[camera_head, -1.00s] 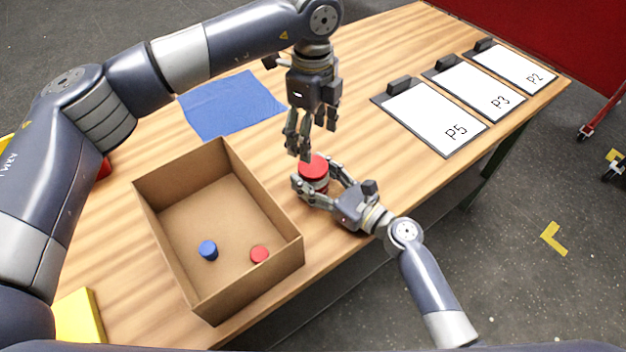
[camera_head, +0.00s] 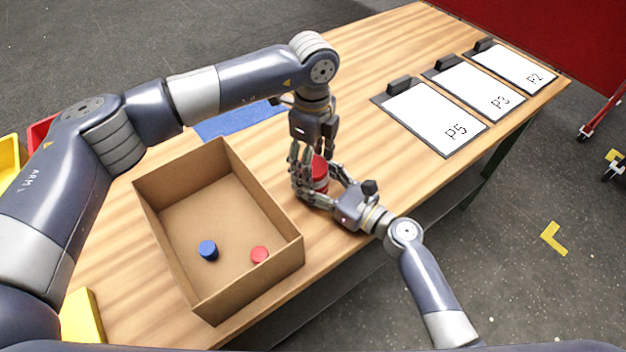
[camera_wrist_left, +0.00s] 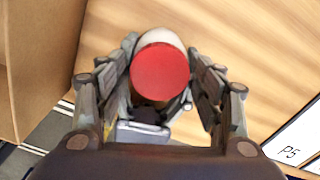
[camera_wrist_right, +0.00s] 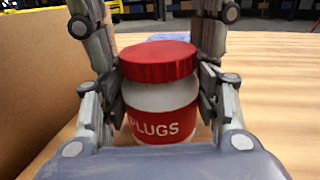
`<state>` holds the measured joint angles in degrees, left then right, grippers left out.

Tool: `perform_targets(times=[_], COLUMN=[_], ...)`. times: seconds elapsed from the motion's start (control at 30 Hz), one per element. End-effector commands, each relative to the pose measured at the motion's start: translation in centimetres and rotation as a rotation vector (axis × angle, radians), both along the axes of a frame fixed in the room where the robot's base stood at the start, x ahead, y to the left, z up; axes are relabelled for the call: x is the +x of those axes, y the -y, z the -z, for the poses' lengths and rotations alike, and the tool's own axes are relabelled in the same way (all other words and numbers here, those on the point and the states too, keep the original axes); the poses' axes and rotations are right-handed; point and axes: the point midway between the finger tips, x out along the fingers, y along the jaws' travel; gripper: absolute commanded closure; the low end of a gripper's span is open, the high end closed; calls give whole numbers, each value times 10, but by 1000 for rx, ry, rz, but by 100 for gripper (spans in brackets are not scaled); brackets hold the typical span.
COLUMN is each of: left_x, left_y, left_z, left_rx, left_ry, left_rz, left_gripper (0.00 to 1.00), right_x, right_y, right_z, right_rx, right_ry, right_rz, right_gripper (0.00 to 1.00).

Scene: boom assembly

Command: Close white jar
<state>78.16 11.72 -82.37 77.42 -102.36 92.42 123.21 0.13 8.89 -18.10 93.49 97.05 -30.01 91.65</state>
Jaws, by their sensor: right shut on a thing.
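The white jar (camera_wrist_right: 162,97) stands upright on the table, with a red label reading "PLUGS". A red lid (camera_wrist_right: 158,62) sits on its mouth; whether it is threaded on, I cannot tell. My right gripper (camera_wrist_right: 160,105) is shut on the jar's body from the side. My left gripper (camera_wrist_left: 160,85) points down from above. Its fingers are spread on both sides of the lid, with gaps to the lid in the left wrist view. In the head view, the left fingers (camera_head: 308,170) partly hide the jar and lid (camera_head: 319,167).
An open cardboard box (camera_head: 286,250) stands left of the jar, close to the grippers, with a blue cap (camera_head: 208,250) and a red cap (camera_head: 259,254) inside. A blue cloth (camera_head: 238,120) lies behind. Clipboards, including P5 (camera_head: 435,118), lie at the right.

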Motion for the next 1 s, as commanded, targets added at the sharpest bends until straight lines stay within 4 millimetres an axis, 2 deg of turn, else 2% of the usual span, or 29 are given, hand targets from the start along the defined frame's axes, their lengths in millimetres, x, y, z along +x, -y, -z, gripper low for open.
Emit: perform_targets(times=[0.03,0.1,0.13,0.3,0.43,1.0], left_x=[0,0,0,0,0,0], left_y=[0,0,0,0,0,1], left_z=[0,0,0,0,0,1], left_rx=[0,0,0,0,0,-2], left_ry=[0,0,0,0,0,1], left_rz=[0,0,0,10,115,1100], left_gripper=[58,74,76,77,77,77], right_x=[0,0,0,0,0,0], right_y=[0,0,0,0,0,0], right_z=[0,0,0,0,0,0], right_rx=[-1,0,0,0,0,0], right_ry=[-1,0,0,0,0,0], right_rz=[0,0,0,0,-1,-1], right_gripper=[100,100,100,100,100,100])
